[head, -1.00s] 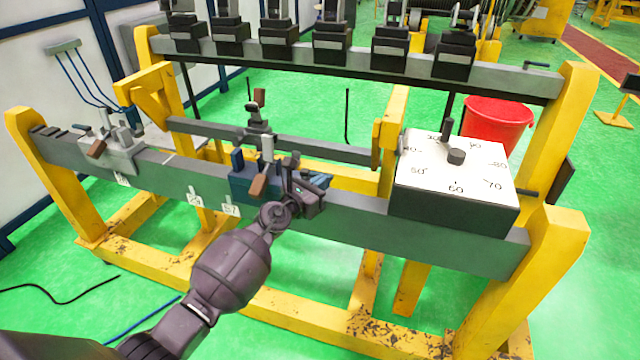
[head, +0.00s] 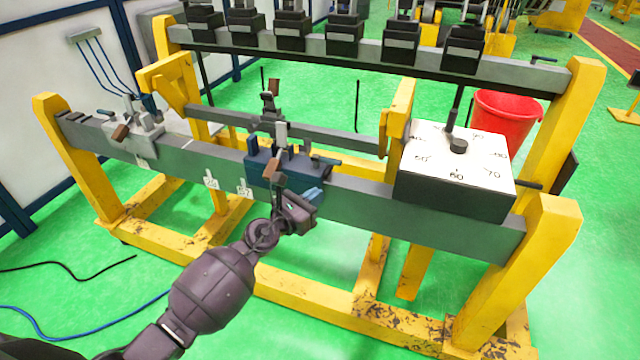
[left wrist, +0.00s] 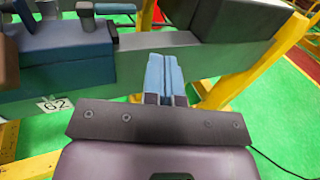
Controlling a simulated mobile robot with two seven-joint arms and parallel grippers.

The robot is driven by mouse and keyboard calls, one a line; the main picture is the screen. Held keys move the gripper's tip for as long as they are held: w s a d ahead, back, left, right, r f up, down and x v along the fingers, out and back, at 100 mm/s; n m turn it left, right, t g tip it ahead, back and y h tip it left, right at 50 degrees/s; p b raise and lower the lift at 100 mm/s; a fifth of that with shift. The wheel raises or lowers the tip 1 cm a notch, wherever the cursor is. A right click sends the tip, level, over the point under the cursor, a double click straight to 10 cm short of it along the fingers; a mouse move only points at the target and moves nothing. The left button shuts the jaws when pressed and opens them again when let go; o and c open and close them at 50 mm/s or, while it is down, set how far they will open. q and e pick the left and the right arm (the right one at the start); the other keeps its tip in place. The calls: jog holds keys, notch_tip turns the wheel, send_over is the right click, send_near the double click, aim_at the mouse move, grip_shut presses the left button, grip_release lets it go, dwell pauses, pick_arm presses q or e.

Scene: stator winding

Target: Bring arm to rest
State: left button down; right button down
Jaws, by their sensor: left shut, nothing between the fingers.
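My left arm comes in from the lower left of the head view. Its gripper (head: 312,196) is in front of the grey front rail, just below and right of the blue clamp block (head: 262,168). In the left wrist view the two blue fingers (left wrist: 165,75) are together with nothing between them. The blue block also shows at the upper left of the left wrist view (left wrist: 65,55), apart from the fingers. My right gripper is not in view.
The grey rail (head: 350,200) runs across the yellow frame (head: 550,250). A dial box (head: 455,185) sits on the rail's right part, and a grey clamp (head: 135,130) on its left. A red bucket (head: 505,115) stands behind. Green floor in front is clear apart from cables.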

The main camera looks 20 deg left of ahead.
pick_arm(q)
jog(key=shift+s, duration=1.1)
jog(key=s+a+n+t+y, duration=0.1)
jog(key=s+a+n+y, duration=0.15)
jog(key=n, duration=1.05)
jog(key=s+a+n+t+y, duration=0.1)
jog(key=s+a+n+y, duration=0.15)
jog(key=n, duration=0.95)
jog(key=s+f+n+g+y, duration=0.1)
jog(key=s+f+n+g, duration=0.1)
jog(key=s+f+n, duration=0.3)
jog(key=s+a+f+n+g, duration=0.1)
jog(key=s+f+n, duration=0.4)
jog(key=s, duration=0.6)
jog(key=s+a+f+n+g+y, duration=0.1)
jog(key=s+f+n+g, duration=0.3)
jog(key=s+f, duration=0.2)
jog(key=s, duration=0.2)
jog(key=shift+s+a+n+y, duration=0.25)
jog(key=shift+s+n+y, duration=0.05)
jog(key=shift+s+n, duration=0.1)
